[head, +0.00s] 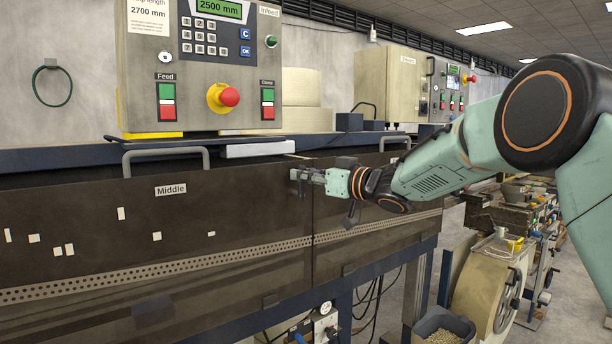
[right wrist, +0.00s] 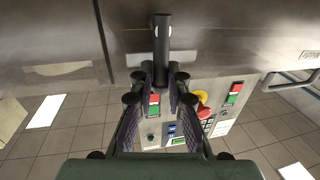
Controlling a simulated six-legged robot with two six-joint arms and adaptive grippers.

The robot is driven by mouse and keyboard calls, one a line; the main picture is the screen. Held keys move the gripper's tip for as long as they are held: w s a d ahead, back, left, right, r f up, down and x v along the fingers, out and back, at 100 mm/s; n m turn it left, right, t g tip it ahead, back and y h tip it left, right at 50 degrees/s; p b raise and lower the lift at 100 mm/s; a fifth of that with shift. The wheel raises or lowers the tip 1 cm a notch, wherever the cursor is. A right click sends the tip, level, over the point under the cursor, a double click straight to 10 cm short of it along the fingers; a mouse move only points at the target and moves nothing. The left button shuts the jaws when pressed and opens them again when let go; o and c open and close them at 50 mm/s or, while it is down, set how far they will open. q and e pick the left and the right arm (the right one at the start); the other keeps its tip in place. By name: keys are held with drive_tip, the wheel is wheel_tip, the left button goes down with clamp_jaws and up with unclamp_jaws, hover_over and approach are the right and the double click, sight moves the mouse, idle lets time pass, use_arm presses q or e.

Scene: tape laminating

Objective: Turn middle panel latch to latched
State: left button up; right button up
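The middle panel (head: 110,225) is a dark brown sheet labelled "Middle". Its latch (right wrist: 162,45) shows in the right wrist view as a dark upright bar at the panel seam. In the head view the latch is small and mostly merged with the gripper tips, so its angle is hard to read there. My right gripper (head: 302,176) reaches in from the right to the panel's right edge. My left gripper is not in view.
A grey handle (head: 165,152) stands out at the panel's top edge. A control box (head: 200,60) with buttons is above it. Another dark panel (head: 375,215) adjoins on the right. A machine with a pale wheel (head: 485,290) stands lower right.

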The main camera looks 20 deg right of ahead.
drive_tip(key=shift+s+r, duration=0.2)
clamp_jaws()
drive_tip(key=shift+w, duration=0.15)
